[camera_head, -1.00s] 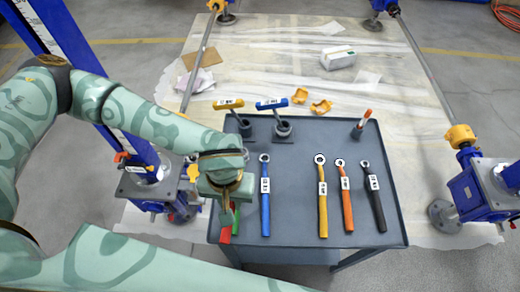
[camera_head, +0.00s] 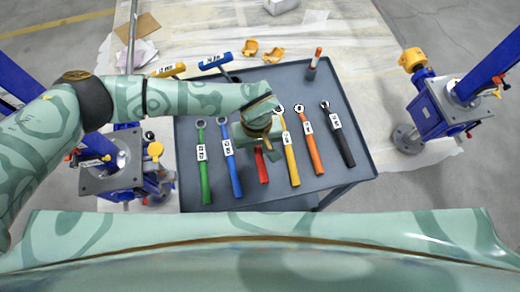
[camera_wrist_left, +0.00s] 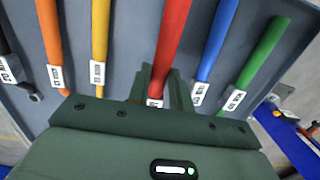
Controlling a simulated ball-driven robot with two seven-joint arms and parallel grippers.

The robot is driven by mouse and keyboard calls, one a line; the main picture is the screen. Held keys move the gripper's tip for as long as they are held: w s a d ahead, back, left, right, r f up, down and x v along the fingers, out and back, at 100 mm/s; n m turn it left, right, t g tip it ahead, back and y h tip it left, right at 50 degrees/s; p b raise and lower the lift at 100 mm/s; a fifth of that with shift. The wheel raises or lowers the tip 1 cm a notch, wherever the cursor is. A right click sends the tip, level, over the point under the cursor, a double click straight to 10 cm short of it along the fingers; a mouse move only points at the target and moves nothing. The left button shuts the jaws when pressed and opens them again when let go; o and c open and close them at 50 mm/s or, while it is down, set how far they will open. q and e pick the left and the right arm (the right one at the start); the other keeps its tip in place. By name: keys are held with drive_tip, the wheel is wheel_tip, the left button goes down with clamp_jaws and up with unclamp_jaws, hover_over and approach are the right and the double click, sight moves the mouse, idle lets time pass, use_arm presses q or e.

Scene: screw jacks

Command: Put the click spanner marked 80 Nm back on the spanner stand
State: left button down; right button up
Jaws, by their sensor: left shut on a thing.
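My left gripper (camera_head: 261,146) is shut on a red-handled spanner (camera_head: 262,168), over the grey table between the blue spanner (camera_head: 230,165) and the yellow spanner (camera_head: 289,155). In the left wrist view the red handle (camera_wrist_left: 172,40) runs out from between the fingers (camera_wrist_left: 160,90), roughly in line with its neighbours. Its head is hidden by the gripper, and its label is partly covered; the number cannot be read. Whether it touches the table cannot be told. No separate spanner stand is clearly recognisable. My right gripper is out of view.
The green (camera_head: 204,165), orange (camera_head: 309,145) and black (camera_head: 338,135) spanners lie in the same row. Blue (camera_head: 213,61) and yellow (camera_head: 168,70) T-handles and a red-tipped tool (camera_head: 315,62) stand at the back. Blue jacks (camera_head: 438,110) flank the table (camera_head: 365,165).

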use_arm(q)
drive_tip(key=shift+w+d+f, duration=0.25)
drive_tip(key=shift+d+f, duration=0.1)
drive_tip(key=shift+f, duration=0.15)
wheel_tip(320, 180, down, 3)
drive_tip(key=shift+b, duration=0.55)
drive_tip(key=shift+r, duration=0.1)
drive_tip(key=c, duration=1.6)
unclamp_jaws()
drive_tip(key=shift+f, duration=0.2)
drive_tip(key=o, duration=0.3)
drive_tip(key=shift+o, duration=0.2)
drive_tip(key=shift+r, duration=0.1)
